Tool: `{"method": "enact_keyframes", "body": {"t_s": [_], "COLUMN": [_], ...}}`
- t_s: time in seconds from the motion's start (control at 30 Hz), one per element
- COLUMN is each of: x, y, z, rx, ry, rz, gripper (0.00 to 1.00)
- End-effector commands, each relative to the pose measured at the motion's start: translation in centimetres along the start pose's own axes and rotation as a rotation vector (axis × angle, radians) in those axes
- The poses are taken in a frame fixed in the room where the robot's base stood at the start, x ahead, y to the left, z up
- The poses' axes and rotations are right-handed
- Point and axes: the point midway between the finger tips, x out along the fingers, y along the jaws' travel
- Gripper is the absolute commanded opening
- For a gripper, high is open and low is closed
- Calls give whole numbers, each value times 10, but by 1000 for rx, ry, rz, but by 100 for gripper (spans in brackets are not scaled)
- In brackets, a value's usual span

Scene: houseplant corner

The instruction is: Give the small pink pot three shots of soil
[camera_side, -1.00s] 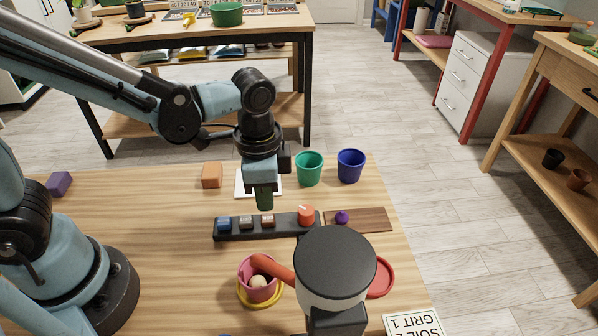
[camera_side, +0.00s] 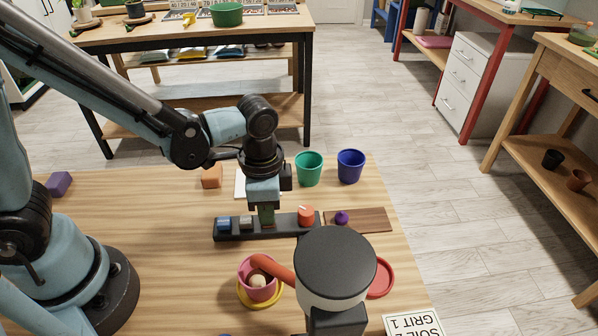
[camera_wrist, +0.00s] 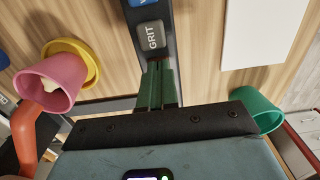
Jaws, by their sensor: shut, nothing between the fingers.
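The small pink pot (camera_side: 257,284) stands on a yellow saucer (camera_side: 246,299), with the dispenser's orange spout (camera_side: 272,268) over it and something pale inside. In the wrist view the pink pot (camera_wrist: 62,82) is at the left. The dispenser (camera_side: 335,270) has a black lid. A dark button strip (camera_side: 285,219) carries a blue button (camera_side: 223,224), a grey one (camera_side: 246,222) and an orange-red knob (camera_side: 306,214). My gripper (camera_side: 267,222) is shut and empty, its green fingertips at the third button, which they hide. In the wrist view the fingertips (camera_wrist: 158,65) are just past the GRIT button (camera_wrist: 150,36); contact is unclear.
A green pot (camera_side: 309,170) and a blue pot (camera_side: 351,167) stand behind the strip. A purple piece (camera_side: 342,217) sits on a wooden board (camera_side: 371,220). A red saucer (camera_side: 381,278) lies beside the dispenser. An upside-down card (camera_side: 413,325) reads SOIL 2, GRIT 1.

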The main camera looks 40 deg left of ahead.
Motion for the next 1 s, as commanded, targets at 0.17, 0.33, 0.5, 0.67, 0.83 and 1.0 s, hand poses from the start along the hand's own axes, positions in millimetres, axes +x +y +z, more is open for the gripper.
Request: {"method": "enact_keyframes", "body": {"t_s": [0.17,0.33,0.5,0.67,0.83,1.0], "x": [9,9,5,-11,-36,-61], "y": [0,0,0,0,0,0], "z": [0,-1,-1,-1,0,0], "rx": [-1,-1,-1,-1,0,0], "ry": [10,12,12,10,6,5], "rz": [-5,-6,-6,-5,-3,-2], "gripper": [0,0,0,0,0,0]}}
